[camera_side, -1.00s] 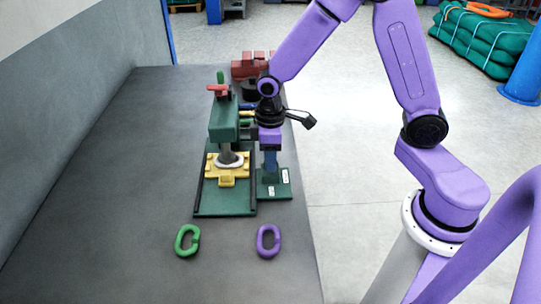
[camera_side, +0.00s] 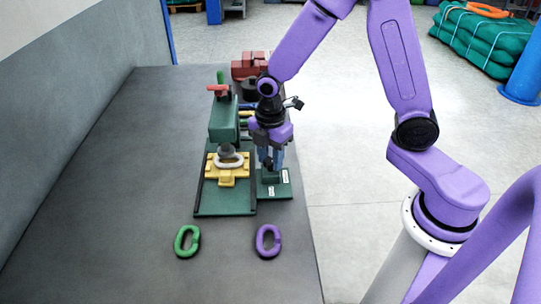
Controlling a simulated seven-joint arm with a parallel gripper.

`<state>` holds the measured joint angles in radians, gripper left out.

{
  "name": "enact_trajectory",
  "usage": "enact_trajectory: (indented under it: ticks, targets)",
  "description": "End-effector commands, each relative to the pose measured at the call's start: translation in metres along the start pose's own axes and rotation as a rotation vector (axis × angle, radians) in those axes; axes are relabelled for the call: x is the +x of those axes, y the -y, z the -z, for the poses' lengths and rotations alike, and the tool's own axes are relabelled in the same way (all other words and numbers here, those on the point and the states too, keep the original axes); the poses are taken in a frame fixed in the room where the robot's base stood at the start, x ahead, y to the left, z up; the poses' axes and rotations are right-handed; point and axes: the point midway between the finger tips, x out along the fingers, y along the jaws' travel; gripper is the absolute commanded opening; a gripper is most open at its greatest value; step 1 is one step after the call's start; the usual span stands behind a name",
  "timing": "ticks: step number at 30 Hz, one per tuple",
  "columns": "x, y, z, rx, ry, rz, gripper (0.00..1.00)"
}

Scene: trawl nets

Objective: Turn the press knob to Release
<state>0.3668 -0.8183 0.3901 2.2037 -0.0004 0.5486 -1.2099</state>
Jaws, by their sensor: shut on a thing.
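The green press (camera_side: 222,125) stands on the table with a red-handled top. Its grey ram (camera_side: 226,149) is above a pale ring-shaped link (camera_side: 229,162) seated in a yellow fixture (camera_side: 227,180). To the right is a small green base (camera_side: 272,191) with two white labels, too small to read. My gripper (camera_side: 270,164) points down over this base, shut on the press knob at the blue post. The fingers hide most of the knob, so its pointing direction cannot be told.
A green link (camera_side: 187,241) and a purple link (camera_side: 268,241) lie on the table in front. Red blocks (camera_side: 250,66) stand behind the press. The left of the table is clear. The table's right edge is close to the small base.

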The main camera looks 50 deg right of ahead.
Motion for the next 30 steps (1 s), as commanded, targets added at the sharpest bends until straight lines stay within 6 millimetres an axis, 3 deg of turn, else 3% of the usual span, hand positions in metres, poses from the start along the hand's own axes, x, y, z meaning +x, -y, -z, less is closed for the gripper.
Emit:
enact_trajectory:
  ticks: [12,30]
  targets:
    - [-0.0015,-0.0012,0.0014,-0.254,-0.002,-0.005,0.07]
    - [-0.0015,-0.0012,0.0015,-0.320,-0.002,-0.006,0.07]
